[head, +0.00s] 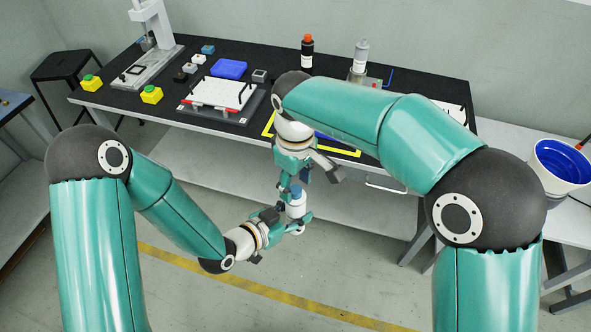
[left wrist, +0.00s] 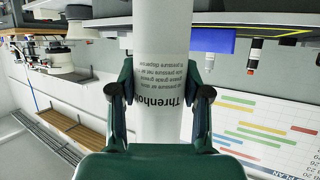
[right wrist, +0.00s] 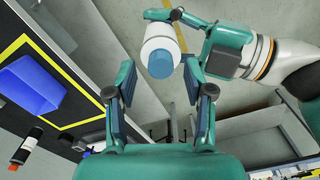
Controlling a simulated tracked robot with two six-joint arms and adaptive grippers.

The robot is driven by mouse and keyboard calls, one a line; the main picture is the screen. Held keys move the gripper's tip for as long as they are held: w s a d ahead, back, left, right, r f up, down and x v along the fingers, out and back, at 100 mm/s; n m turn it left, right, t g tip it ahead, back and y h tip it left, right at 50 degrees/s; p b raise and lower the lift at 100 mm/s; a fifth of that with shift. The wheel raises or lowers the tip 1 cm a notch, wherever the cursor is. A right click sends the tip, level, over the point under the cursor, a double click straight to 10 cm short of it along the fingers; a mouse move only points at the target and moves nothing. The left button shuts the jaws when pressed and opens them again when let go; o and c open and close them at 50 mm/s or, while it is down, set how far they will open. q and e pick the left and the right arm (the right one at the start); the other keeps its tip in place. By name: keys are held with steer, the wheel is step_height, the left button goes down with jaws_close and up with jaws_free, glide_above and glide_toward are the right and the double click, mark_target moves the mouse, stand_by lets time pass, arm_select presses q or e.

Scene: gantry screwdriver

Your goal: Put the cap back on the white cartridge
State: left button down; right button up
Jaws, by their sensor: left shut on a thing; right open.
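The white cartridge (head: 296,209) stands about upright in front of the bench, held in the air. My left gripper (head: 297,218) is shut around its body; in the left wrist view the cartridge (left wrist: 160,60) shows printed text between the fingers. A blue cap (head: 296,191) sits on its top end; in the right wrist view the cap (right wrist: 160,65) faces the camera, at the end of the white body. My right gripper (right wrist: 160,88) is open above the cap, with the cap just beyond its fingertips. I cannot tell how firmly the cap is seated.
The black bench (head: 420,88) lies behind both grippers. A yellow-outlined area and a blue bin (right wrist: 30,84) are near its front edge. A dark bottle with an orange cap (head: 307,52) and a grey bottle (head: 360,60) stand further back. The space around the cartridge is open.

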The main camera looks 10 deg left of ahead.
steer(key=shift+f, duration=0.55)
jaws_close()
steer(key=shift+o, duration=0.6)
jaws_free()
steer(key=shift+r, duration=0.1)
step_height(320, 180, up, 12)
stand_by(0.3)
